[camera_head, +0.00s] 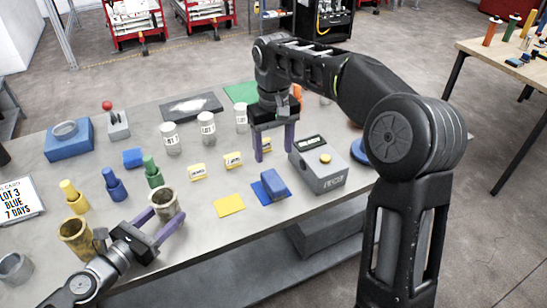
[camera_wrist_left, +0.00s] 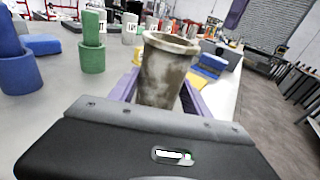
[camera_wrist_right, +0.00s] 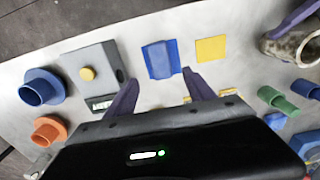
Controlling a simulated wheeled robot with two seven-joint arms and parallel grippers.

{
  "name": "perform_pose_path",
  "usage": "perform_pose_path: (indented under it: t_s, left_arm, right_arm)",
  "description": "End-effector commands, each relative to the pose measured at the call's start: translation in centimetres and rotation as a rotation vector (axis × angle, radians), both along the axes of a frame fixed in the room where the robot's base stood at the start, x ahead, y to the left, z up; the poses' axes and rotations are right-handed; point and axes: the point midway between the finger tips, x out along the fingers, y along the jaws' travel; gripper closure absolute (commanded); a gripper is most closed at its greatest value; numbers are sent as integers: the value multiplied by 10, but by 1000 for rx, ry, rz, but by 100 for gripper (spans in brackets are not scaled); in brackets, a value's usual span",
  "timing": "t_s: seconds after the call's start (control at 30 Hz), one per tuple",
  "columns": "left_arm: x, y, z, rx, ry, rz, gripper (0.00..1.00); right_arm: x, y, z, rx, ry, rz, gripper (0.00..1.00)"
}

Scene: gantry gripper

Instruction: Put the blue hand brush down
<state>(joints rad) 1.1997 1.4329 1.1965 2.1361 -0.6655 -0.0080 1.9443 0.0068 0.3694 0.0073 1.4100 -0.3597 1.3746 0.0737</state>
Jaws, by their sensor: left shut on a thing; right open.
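A blue block-shaped thing (camera_head: 273,183), which looks like the blue hand brush, lies on a flat blue square (camera_head: 260,191) near the table's front edge. Its bristles are not visible. It also shows in the right wrist view (camera_wrist_right: 160,58). My right gripper (camera_head: 274,150) is open and empty, above the table behind the blue brush and apart from it. My left gripper (camera_head: 168,214) is shut on a stained beige cup (camera_head: 166,202), which is upright between its purple fingers and also shows in the left wrist view (camera_wrist_left: 165,72).
A grey box with a yellow button (camera_head: 318,164) stands right of the brush. A flat yellow square (camera_head: 229,205) lies left of it. Labelled jars (camera_head: 207,128), yellow blocks (camera_head: 198,172), coloured holders (camera_head: 154,173) and a stained yellow cup (camera_head: 77,237) stand around on the table (camera_head: 215,240).

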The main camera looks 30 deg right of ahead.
Motion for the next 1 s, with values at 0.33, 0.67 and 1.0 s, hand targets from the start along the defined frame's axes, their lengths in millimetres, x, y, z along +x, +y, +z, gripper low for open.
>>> perform_pose_path:
  t_s: [0.33,0.67,1.0]
  left_arm:
    - [0,0,0,0,0,0,73]
    - [0,0,0,0,0,0,73]
    - [0,0,0,0,0,0,73]
  right_arm:
    - [0,0,1,0,0,1,38]
    - [0,0,1,0,0,1,38]
    - [0,0,0,0,1,-146,11]
